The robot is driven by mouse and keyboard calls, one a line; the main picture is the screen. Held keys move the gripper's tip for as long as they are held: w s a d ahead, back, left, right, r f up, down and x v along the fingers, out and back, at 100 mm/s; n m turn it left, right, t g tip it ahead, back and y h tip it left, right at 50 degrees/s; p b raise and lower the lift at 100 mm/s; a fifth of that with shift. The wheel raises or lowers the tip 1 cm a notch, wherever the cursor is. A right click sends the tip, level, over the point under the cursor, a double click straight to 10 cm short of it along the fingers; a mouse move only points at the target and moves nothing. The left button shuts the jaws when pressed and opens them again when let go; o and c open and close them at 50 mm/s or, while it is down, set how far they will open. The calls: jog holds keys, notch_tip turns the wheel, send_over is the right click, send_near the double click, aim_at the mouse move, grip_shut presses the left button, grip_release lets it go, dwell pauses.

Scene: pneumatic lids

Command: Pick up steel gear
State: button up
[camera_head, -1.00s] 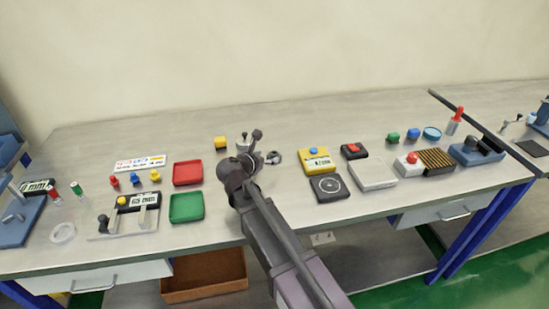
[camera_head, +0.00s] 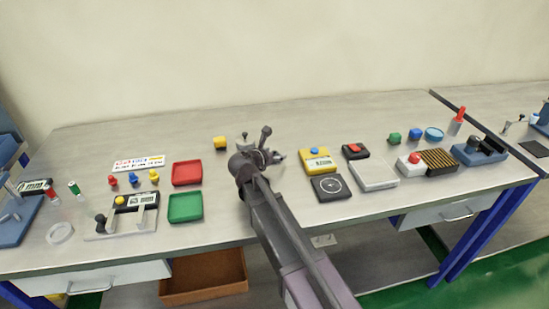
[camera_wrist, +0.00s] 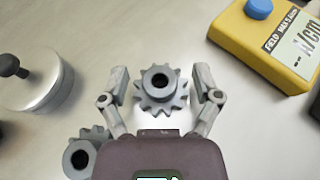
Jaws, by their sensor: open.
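A grey toothed steel gear (camera_wrist: 161,100) with a raised hub and dark centre hole lies flat on the bench in the wrist view. My gripper (camera_wrist: 161,78) is open, with one finger on each side of this gear and visible gaps between. I cannot tell how high the fingers are above the bench. A second grey gear (camera_wrist: 82,156) sits at lower left, partly hidden by my gripper. In the head view my gripper (camera_head: 263,150) is over the middle of the bench, and my arm hides most of the gear area.
A round metal lid (camera_wrist: 38,90) with a black knob lies left of the gears. A yellow box (camera_wrist: 262,45) with a blue button stands at upper right. Red (camera_head: 187,173) and green trays (camera_head: 186,207) lie left of my arm. Bare bench surrounds the front gear.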

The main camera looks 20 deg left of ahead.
grip_shut()
jog(key=shift+r, duration=0.15)
dwell(0.4)
notch_tip(320, 180, up, 4)
jog(key=p, duration=0.4)
jog(key=s, duration=0.5)
jog(key=s+a, duration=0.1)
jog(key=s, duration=0.4)
jog(key=s+a+p, duration=0.1)
jog(key=s, duration=0.5)
jog(key=shift+a+r, duration=0.15)
jog(key=shift+r, duration=0.2)
